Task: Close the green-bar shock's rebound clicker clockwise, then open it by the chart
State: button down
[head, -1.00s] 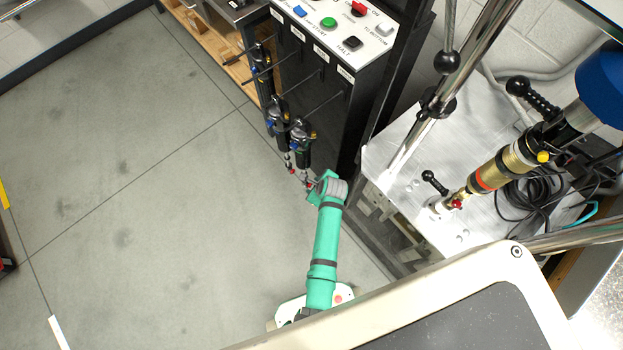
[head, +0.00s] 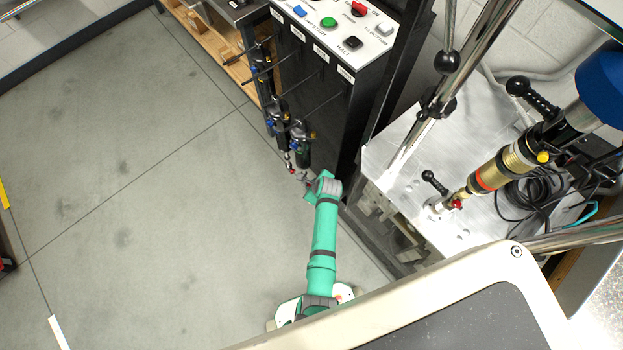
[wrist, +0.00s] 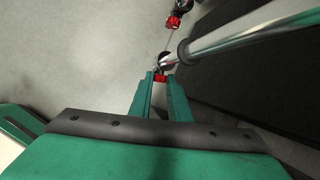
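My gripper (wrist: 160,80) points at the lower end of a hanging shock with a bright shaft (wrist: 235,32). A red knob (wrist: 160,77) at the shaft's foot shows between the fingertips in the wrist view. The fingers stand apart; whether they touch the knob is hard to tell. In the head view my gripper (head: 306,178) is just below the right one (head: 302,142) of the front hanging shocks and hides its foot. I cannot make out a green bar on it.
Another shock (head: 279,122) hangs close on the left, and its red knob (wrist: 173,22) shows in the wrist view. A black cabinet (head: 325,115) stands right behind. The dyno's metal bed (head: 405,165) is at the right. The floor (head: 150,200) at left is clear.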

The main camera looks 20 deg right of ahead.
jog(key=shift+s+a+t+h, duration=0.1)
jog(key=shift+a+t+h, duration=0.1)
jog(key=shift+t+h, duration=0.25)
jog(key=c, duration=1.6)
grip_release()
jog(key=shift+c, duration=0.2)
jog(key=shift+r, duration=0.1)
jog(key=v, duration=1)
jog(key=shift+s+r, duration=0.2)
jog(key=shift+r, duration=0.05)
